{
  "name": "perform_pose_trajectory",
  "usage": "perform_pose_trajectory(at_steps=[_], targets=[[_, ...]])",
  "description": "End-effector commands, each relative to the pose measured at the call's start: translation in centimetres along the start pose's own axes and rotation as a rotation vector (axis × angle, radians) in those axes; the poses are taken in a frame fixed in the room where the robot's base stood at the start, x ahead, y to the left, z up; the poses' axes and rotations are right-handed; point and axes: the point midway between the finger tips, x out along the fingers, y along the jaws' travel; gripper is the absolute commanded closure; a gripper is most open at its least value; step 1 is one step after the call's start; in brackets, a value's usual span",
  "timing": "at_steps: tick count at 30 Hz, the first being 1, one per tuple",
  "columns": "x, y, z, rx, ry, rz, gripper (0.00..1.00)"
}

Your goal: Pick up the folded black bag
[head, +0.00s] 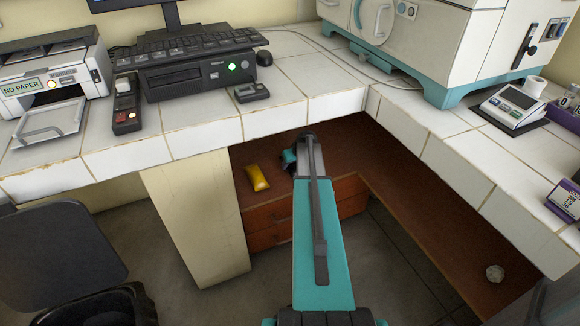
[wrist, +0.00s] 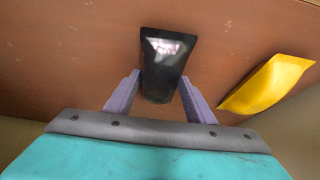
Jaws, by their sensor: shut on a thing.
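The folded black bag (wrist: 165,62) is in the middle of the wrist view, a dark, glossy flat shape with a pale reflection. My gripper (wrist: 160,84) has its two purple fingers on either side of the bag's near part and is shut on it. The bag's far part extends past the fingertips over the brown surface. Whether it touches that surface I cannot tell. In the head view my arm reaches under the white tiled counter, and the bag is hidden behind it.
A yellow packet (wrist: 268,84) lies to the right of the bag; in the head view it (head: 257,177) rests on the brown lower shelf (head: 345,163). The tiled counter (head: 205,138) overhangs my arm. A cream panel (head: 198,215) stands left. A crumpled pale ball (head: 495,273) lies far right.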

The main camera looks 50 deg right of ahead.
Motion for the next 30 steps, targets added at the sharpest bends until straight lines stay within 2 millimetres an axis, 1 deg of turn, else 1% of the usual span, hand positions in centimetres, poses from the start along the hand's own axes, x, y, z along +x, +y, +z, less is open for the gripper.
perform_pose_trajectory(at_steps=[5,8,15,17,30], targets=[[-0.4,0.0,-0.2,0.0,0.0,0.0,0.74],[-0.9,0.0,-0.5,0.0,0.0,0.0,0.74],[-3.5,0.0,-1.8,0.0,0.001,0.0,0.74],[-3.7,-0.5,-1.0,0.001,-0.001,0.0,0.74],[-6.6,-3.7,3.0,0.0,0.0,0.0,0.74]])
